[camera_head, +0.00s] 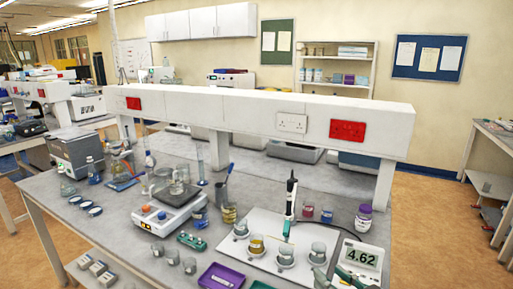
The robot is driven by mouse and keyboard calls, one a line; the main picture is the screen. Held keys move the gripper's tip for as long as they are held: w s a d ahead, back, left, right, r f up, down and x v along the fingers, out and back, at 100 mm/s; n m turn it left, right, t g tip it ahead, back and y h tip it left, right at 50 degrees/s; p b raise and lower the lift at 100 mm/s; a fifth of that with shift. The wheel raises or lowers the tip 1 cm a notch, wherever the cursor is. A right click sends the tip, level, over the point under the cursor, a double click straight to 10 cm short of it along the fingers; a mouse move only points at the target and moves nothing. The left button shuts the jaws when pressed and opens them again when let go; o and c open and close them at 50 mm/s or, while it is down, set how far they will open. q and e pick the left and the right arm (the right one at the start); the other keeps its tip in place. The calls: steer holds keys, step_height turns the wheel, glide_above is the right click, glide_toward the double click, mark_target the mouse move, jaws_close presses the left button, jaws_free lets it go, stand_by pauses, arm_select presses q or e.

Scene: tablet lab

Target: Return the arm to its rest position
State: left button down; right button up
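My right gripper (332,277) shows at the bottom edge, right of centre, with only its fingertips in the picture. The two fingertips are apart and I see nothing between them. It is in front of the white meter (361,256), whose display reads 4.62, and partly overlaps its lower part. The rest of the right arm is cut off by the frame. My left gripper is not in view.
A white board (262,225) holds several small beakers and an upright probe (289,205). A purple tray (221,277) is left of my gripper. A purple-capped jar (363,218) stands behind the meter. A balance (170,212) stands further left. A white raised shelf (250,110) spans the bench.

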steer(key=s+d+f+m+g+h, duration=0.1)
steer(key=s+d+f+g+h, duration=0.15)
steer(key=s+f, duration=0.6)
steer(key=s+d+f+m+g+h, duration=0.1)
steer(key=s+d+f+g+h, duration=0.2)
steer(key=s+f, duration=0.5)
steer(key=s+d+f+m+g+h, duration=0.1)
steer(key=s+d+f+g, duration=0.1)
steer(key=s+f+g, duration=0.6)
steer(key=s+d+f+t, duration=0.1)
steer(key=s+f, duration=0.1)
steer(key=f, duration=0.9)
steer(key=s+d+f+t, duration=0.1)
steer(key=s+f, duration=0.2)
steer(key=f, duration=0.8)
steer(key=s+d+f+m+g+b, duration=0.1)
steer(key=s+f, duration=1)
steer(key=s, duration=0.2)
